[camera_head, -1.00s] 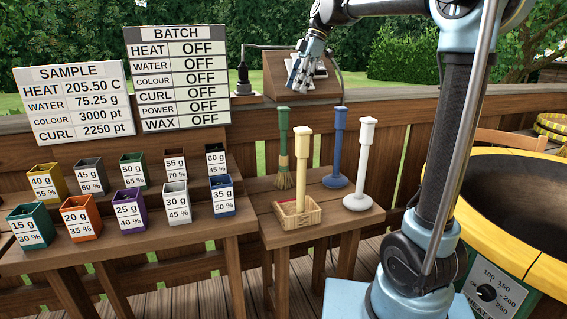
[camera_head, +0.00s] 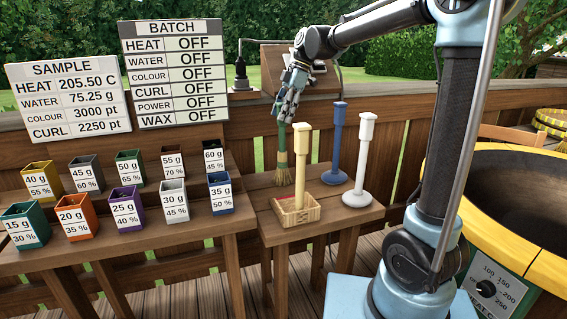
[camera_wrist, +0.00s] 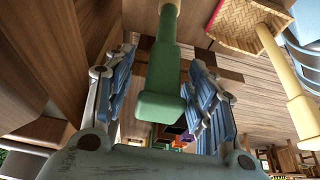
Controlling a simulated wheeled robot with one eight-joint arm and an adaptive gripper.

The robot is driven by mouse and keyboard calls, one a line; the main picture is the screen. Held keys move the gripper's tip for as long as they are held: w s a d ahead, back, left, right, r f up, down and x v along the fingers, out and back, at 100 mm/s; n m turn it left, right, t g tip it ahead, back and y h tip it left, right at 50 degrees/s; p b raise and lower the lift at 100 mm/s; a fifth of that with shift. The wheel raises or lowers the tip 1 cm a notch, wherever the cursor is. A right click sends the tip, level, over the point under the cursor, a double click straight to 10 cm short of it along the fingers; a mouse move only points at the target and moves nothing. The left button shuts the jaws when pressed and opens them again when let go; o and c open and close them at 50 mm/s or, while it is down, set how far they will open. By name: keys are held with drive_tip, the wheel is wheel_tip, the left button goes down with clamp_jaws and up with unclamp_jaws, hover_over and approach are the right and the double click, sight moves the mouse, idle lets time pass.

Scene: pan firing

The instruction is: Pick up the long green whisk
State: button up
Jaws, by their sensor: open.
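The long green whisk (camera_head: 282,160) stands upright on the small wooden table, its tan bristles at the bottom. Its top is hidden behind my gripper (camera_head: 286,108) in the head view. In the wrist view the green handle (camera_wrist: 161,80) lies between the two blue-padded fingers of my gripper (camera_wrist: 160,85). The fingers are apart, with a gap on each side of the handle, and do not appear to touch it.
A cream-handled tool (camera_head: 300,160) stands in a woven tray (camera_head: 305,213) just in front. Blue (camera_head: 337,145) and white (camera_head: 364,160) handled tools stand to the right. Coloured boxes fill the left stand. A wooden railing (camera_head: 400,110) runs behind.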

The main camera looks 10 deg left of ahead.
sight(278, 125)
drive_tip(key=x, duration=0.5)
drive_tip(key=shift+d, duration=0.1)
drive_tip(key=c, duration=1.2)
